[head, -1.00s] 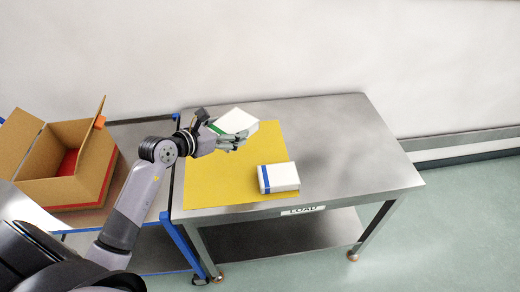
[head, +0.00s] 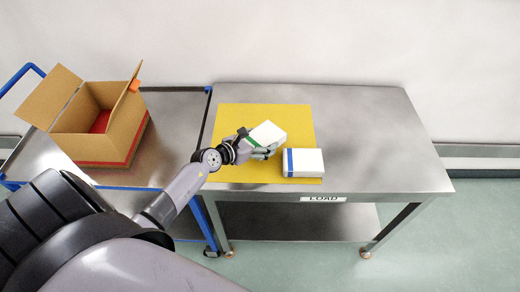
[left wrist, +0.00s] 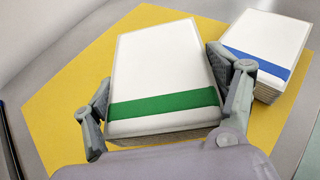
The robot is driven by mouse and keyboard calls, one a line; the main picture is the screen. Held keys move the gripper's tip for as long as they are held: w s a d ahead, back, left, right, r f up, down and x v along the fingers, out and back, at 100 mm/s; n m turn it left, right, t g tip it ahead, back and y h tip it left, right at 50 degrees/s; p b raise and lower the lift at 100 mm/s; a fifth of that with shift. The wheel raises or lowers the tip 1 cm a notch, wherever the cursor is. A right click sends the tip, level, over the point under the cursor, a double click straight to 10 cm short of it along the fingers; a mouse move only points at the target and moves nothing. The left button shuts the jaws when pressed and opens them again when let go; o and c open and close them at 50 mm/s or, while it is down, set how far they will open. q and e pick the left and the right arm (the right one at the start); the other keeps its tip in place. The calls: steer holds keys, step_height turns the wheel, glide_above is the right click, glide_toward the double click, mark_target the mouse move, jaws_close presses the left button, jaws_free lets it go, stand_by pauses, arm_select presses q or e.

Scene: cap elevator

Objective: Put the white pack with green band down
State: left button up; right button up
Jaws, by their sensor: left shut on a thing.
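The white pack with green band (head: 268,134) is held in my left gripper (head: 262,148) over the yellow mat (head: 235,115) on the steel table. In the left wrist view the pack (left wrist: 162,65) sits between the two fingers of my left gripper (left wrist: 165,105), its green band nearest the palm. The pack looks slightly tilted in the head view. I cannot tell whether its underside touches the mat. My right gripper is not in view.
A white pack with blue band (head: 305,163) lies on the mat's front right part, close to the held pack. The steel table (head: 375,135) is bare to the right. An open cardboard box (head: 115,135) stands on a blue-framed cart (head: 175,115) at left.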

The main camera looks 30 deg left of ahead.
arm_select(q)
step_height(320, 180, down, 4)
steer(key=shift+r+b, duration=0.1)
steer(key=shift+b, duration=0.75)
steer(key=shift+f, duration=0.2)
steer(key=o, duration=1.4)
steer(key=shift+o, duration=0.2)
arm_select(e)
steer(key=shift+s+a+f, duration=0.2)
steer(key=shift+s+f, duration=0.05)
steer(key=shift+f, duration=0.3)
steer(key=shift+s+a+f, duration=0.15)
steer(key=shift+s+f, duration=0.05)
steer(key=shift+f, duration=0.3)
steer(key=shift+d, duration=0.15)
